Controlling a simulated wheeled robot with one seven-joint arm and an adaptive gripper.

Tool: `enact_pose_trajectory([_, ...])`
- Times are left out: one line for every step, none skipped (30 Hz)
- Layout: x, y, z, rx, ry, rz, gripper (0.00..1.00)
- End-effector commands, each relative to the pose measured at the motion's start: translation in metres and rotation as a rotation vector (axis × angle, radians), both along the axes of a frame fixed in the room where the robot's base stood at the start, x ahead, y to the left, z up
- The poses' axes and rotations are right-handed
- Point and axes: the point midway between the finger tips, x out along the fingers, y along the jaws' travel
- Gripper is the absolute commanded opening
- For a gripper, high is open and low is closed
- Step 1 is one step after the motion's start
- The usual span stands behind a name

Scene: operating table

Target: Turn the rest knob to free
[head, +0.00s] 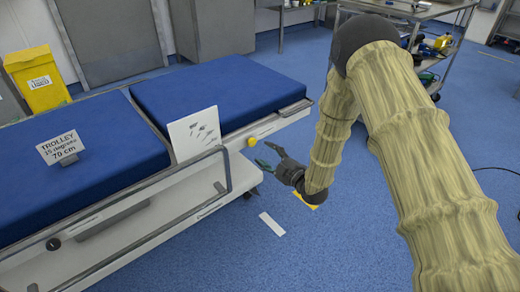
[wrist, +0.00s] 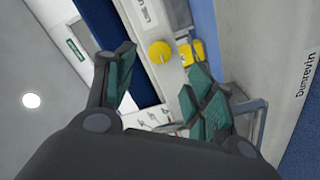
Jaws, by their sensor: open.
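A round yellow knob (head: 252,141) sits on the white side rail of the blue-padded operating table (head: 211,92). My gripper (head: 267,156) is open and empty, just to the right of the knob, with its green-padded fingers pointing left toward the table. In the wrist view the yellow knob (wrist: 160,51) shows beyond the fingers, in the gap between them and apart from both. A small dark knob (head: 53,243) is on the near end of the table's side. I cannot read any knob label or setting.
A card with pictures of instruments (head: 194,134) stands by the bent metal side rail (head: 226,168). A trolley sign (head: 61,149) is on the near pad. A yellow bin (head: 38,79) stands behind. A metal cart (head: 419,12) is at back right. Blue floor is clear beside the table.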

Motion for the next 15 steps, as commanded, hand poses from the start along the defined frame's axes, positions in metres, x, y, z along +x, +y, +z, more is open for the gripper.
enact_pose_trajectory([-0.007,-0.006,0.000,0.000,0.001,-0.001,0.54])
enact_pose_trajectory([-0.011,-0.009,0.000,0.000,0.002,0.000,0.54])
enact_pose_trajectory([-0.015,-0.013,0.000,0.000,0.002,0.000,0.54])
enact_pose_trajectory([-0.019,-0.015,0.000,0.000,0.001,-0.001,0.54])
enact_pose_trajectory([-0.022,-0.018,0.000,0.000,0.001,-0.001,0.54])
enact_pose_trajectory([-0.025,-0.020,0.000,0.000,0.001,-0.001,0.54])
enact_pose_trajectory([-0.027,-0.022,0.000,0.000,0.001,-0.001,0.54])
enact_pose_trajectory([-0.030,-0.024,0.000,0.001,0.001,0.000,0.54])
enact_pose_trajectory([-0.032,-0.026,0.000,0.001,0.000,-0.001,0.54])
enact_pose_trajectory([-0.033,-0.027,0.000,0.001,0.000,-0.001,0.54])
enact_pose_trajectory([-0.034,-0.028,0.000,0.001,0.000,-0.001,0.54])
enact_pose_trajectory([-0.035,-0.028,0.000,0.000,-0.001,-0.001,0.54])
enact_pose_trajectory([-0.036,-0.029,0.000,0.000,-0.001,-0.001,0.54])
enact_pose_trajectory([-0.036,-0.029,0.000,0.000,-0.001,-0.001,0.54])
enact_pose_trajectory([-0.037,-0.030,0.000,0.000,-0.001,-0.001,0.54])
